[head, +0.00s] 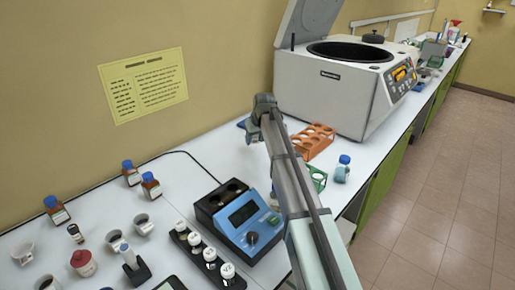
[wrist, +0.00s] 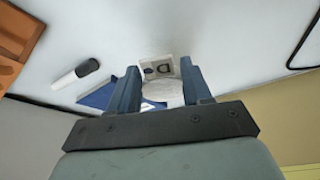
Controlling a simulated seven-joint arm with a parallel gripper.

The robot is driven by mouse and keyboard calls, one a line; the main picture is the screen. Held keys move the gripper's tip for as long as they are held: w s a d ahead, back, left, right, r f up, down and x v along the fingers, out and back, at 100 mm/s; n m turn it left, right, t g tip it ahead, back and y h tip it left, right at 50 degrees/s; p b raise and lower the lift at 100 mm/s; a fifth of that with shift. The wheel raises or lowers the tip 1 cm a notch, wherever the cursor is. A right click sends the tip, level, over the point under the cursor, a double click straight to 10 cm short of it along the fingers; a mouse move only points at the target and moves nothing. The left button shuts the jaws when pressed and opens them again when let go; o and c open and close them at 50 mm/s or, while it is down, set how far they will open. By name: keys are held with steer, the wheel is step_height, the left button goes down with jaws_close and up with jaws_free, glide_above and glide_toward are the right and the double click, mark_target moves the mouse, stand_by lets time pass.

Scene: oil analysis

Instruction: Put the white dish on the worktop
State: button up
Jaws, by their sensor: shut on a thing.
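My gripper (wrist: 160,88) is in the wrist view with its two blue fingers apart on either side of a pale round thing, the white dish (wrist: 163,94). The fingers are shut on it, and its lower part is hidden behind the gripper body. In the head view my gripper (head: 252,128) is over the back of the white worktop (head: 205,153), left of the orange rack. The dish cannot be made out there. How far it is above the surface is not clear.
An orange rack (head: 313,141), a green rack (head: 318,178) and a blue-capped bottle (head: 342,168) stand right of my arm. A large centrifuge (head: 325,92) is behind. A blue instrument (head: 243,222) and several bottles are in front and left. Bare worktop lies left of my gripper.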

steer(key=shift+f, duration=2.2)
steer(key=shift+f, duration=0.15)
steer(key=o, duration=1)
steer(key=shift+o, duration=0.2)
steer(key=v, duration=1.2)
steer(key=shift+o, duration=0.4)
